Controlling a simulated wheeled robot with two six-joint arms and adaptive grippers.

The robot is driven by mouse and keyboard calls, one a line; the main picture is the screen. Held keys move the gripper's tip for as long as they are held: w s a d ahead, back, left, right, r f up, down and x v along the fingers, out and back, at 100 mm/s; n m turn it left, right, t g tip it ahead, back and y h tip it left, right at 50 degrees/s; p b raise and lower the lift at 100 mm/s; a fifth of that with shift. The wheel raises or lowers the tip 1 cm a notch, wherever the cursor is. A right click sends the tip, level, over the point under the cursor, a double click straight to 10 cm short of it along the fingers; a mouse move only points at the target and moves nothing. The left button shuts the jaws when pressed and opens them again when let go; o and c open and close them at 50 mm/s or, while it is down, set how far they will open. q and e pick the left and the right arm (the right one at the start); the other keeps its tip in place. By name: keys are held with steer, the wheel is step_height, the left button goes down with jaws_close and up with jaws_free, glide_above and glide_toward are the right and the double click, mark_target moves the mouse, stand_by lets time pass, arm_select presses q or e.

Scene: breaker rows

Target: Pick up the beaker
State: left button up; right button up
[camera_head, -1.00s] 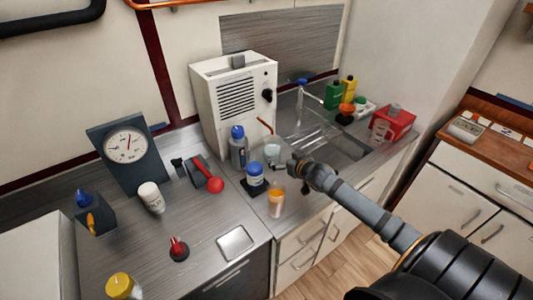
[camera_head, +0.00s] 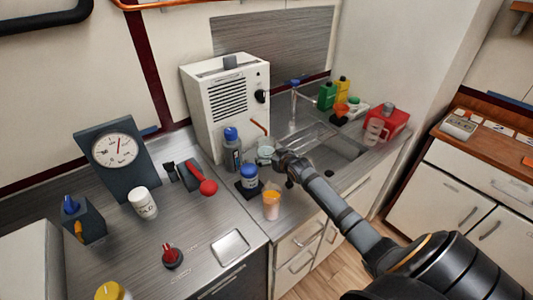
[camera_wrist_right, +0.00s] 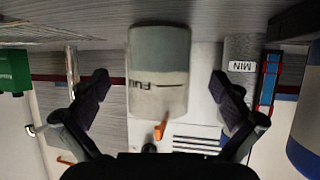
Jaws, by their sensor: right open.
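A pale, translucent beaker (camera_head: 264,155) stands on the counter in front of the white machine, partly hidden by my right gripper (camera_head: 280,160) in the head view. In the right wrist view the beaker (camera_wrist_right: 158,70) appears upside down with dark lettering on its side. There my right gripper (camera_wrist_right: 163,88) is open, with one finger on each side of the beaker and a visible gap at both sides. My left gripper is not in view.
A blue-lidded jar (camera_head: 249,178), a grey bottle (camera_head: 232,150) and a cup with orange contents (camera_head: 271,205) stand close by. The white machine (camera_head: 225,105) is behind. Another clear beaker (camera_head: 376,131) stands by the red box (camera_head: 392,120), beyond the sink.

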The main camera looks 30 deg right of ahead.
mark_target(266, 146)
steer(key=shift+x, duration=1.6)
steer(key=shift+s+r, duration=0.1)
steer(key=shift+s, duration=0.05)
steer(key=shift+c, duration=0.8)
steer(key=c, duration=1.2)
